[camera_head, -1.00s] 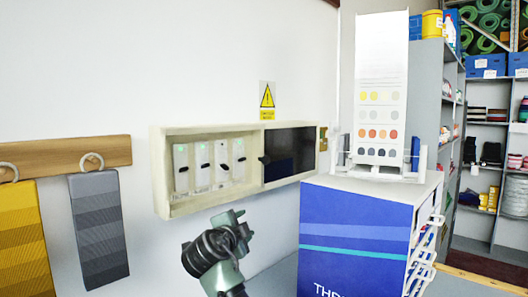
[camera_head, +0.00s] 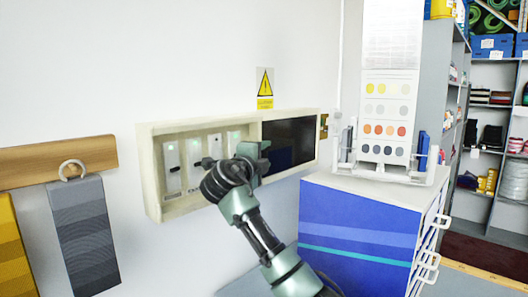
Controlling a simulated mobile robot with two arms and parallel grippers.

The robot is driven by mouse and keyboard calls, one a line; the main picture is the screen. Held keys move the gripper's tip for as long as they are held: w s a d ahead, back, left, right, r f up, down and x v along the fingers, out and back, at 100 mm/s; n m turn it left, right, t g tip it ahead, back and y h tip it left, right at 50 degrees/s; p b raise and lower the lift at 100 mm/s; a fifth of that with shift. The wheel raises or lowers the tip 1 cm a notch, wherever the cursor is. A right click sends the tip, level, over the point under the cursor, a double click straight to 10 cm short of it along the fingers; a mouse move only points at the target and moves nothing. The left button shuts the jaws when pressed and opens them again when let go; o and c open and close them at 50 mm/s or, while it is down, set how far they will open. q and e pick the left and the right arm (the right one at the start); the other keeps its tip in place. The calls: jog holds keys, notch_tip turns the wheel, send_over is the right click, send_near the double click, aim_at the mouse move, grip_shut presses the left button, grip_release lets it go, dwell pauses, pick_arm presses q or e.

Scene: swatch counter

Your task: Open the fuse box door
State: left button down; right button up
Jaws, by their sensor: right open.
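The fuse box (camera_head: 150,180) is a cream, shallow case on the white wall. Its left half is uncovered and shows several white switch units (camera_head: 172,165) with green lights. A dark glossy door panel (camera_head: 292,142) covers its right half. My right gripper (camera_head: 262,157) is open in front of the box, at the left edge of the dark panel. It hides that edge, the small handle there and part of the rightmost switch units. I cannot tell whether the fingers touch the handle. My left gripper is out of view.
A yellow warning sign (camera_head: 264,88) is above the box. A blue cabinet (camera_head: 355,225) with a colour-chart stand (camera_head: 390,90) is close on the right. Grey fabric swatches (camera_head: 83,230) hang from a wooden rail (camera_head: 40,160) at left.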

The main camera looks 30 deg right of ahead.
jog(key=shift+a, duration=0.1)
jog(key=shift+c, duration=0.7)
grip_shut()
dwell(0.7)
